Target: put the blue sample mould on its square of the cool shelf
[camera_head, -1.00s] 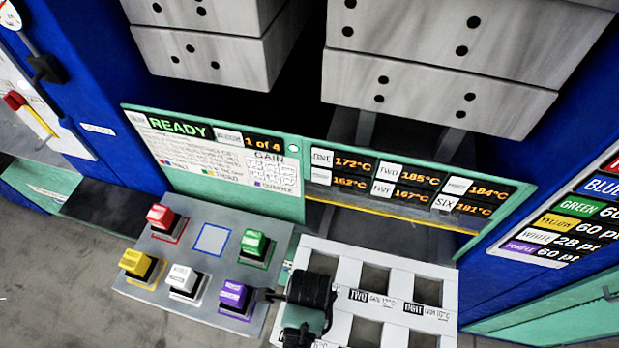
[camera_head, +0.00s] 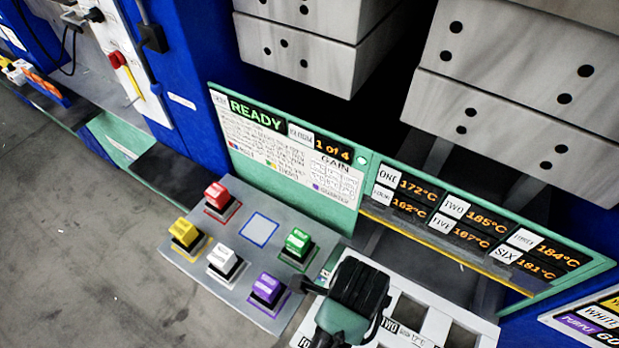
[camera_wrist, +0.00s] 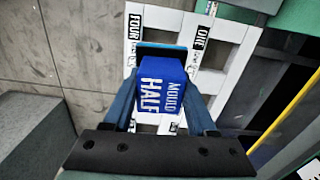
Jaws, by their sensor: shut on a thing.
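My gripper (camera_wrist: 163,98) is shut on the blue sample mould (camera_wrist: 166,82), a blue block with white "MOULD HALF" lettering. In the wrist view the block sits between the two fingers, above the white rack. In the head view my gripper (camera_head: 352,300) is at the lower middle, over the rack's left end; the mould is hidden there. The grey cool shelf (camera_head: 222,243) lies left of my gripper. Its blue-outlined square (camera_head: 259,230) is empty, between the red and green blocks.
Red (camera_head: 217,195), green (camera_head: 298,241), yellow (camera_head: 185,231), white (camera_head: 224,260) and purple (camera_head: 267,288) blocks stand on the shelf around the empty square. The white rack (camera_head: 478,325) has open cells. A green-framed display panel (camera_head: 290,150) stands behind the shelf, below large grey press blocks (camera_head: 310,45).

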